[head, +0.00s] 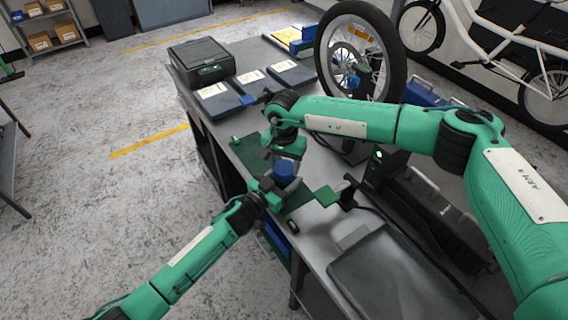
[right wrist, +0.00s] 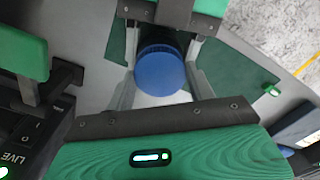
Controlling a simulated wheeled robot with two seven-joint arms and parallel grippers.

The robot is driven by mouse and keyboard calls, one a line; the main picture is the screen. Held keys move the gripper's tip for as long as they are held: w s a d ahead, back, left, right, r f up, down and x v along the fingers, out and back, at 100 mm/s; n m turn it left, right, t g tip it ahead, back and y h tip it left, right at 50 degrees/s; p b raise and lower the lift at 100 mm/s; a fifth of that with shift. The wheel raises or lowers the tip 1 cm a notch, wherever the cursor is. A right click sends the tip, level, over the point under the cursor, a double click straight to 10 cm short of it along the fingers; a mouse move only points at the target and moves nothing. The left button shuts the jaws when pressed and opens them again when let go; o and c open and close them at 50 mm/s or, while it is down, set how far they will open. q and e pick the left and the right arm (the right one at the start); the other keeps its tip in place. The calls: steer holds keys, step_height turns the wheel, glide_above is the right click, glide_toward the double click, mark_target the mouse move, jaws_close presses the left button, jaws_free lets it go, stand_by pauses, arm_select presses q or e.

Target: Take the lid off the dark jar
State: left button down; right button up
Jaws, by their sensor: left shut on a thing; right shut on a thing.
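The blue ribbed lid (head: 284,168) sits between my two grippers above the green mat (head: 297,196) on the bench. In the right wrist view the round lid (right wrist: 160,70) lies between the fingers of my right gripper (right wrist: 161,88), which is shut on it. In the head view my right gripper (head: 285,156) comes down from above. My left gripper (head: 272,184) reaches in from the lower left and is shut on the dark jar, just below the lid. The jar's body is mostly hidden by the lid and grippers. I cannot tell whether lid and jar are apart.
A bike wheel (head: 358,52) stands at the back of the bench. Dark flat boxes (head: 252,82) and a black case (head: 201,60) lie at the far end. A grey tray (head: 390,285) is at the near right.

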mark_target(284, 167)
steer(key=shift+r, duration=0.15)
steer(key=shift+r, duration=0.95)
steer(key=shift+r, duration=2)
arm_select(q)
steer(key=shift+c, duration=1.6)
jaws_free()
